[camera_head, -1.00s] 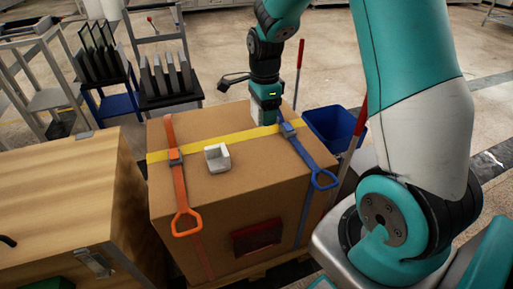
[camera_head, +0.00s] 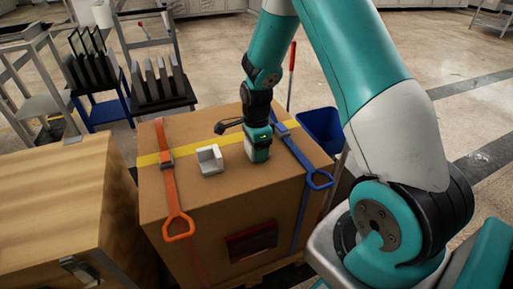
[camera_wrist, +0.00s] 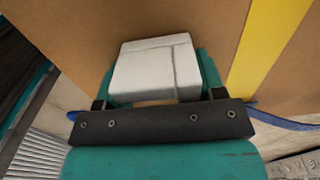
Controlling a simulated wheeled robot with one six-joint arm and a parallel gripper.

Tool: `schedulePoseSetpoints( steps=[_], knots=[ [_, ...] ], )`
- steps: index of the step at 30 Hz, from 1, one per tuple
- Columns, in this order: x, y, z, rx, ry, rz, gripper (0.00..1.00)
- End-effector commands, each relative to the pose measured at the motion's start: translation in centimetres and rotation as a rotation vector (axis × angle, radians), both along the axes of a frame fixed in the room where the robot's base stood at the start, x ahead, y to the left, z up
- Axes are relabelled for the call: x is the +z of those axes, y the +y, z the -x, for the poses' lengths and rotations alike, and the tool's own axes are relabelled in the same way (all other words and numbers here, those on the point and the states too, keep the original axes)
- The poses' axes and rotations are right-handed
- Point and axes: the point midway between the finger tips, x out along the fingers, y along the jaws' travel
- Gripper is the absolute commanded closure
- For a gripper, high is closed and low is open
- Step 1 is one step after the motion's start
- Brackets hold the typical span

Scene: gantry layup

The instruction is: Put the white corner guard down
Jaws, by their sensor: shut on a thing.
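My gripper (camera_head: 258,158) points down at the top of the big cardboard box (camera_head: 215,203). In the wrist view, its jaws (camera_wrist: 160,92) are shut on the white corner guard (camera_wrist: 155,70), with teal finger parts on both sides.
A yellow strap (camera_head: 149,160) crosses the box behind my gripper. An orange strap (camera_head: 170,190) lies left and a blue strap (camera_head: 303,155) right. A wooden crate (camera_head: 50,195) stands left, a blue bin (camera_head: 322,125) behind right. Bare cardboard lies in front of my gripper.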

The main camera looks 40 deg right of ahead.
Motion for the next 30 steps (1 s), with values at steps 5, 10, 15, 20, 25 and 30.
schedulePoseSetpoints(
  steps=[5,10,15,20,25,30],
  knots=[
    [-0.2,0.0,0.0,0.000,0.000,0.000,0.26],
    [-0.2,0.0,0.0,0.000,0.000,0.000,0.11],
    [-0.1,0.0,0.0,0.000,0.000,0.000,0.11],
    [1.6,0.0,-0.1,0.000,-0.005,0.001,0.11],
    [5.3,0.0,-0.1,0.000,-0.006,0.001,0.11],
    [8.9,0.0,-0.1,0.000,-0.004,0.001,0.11]
  ],
)
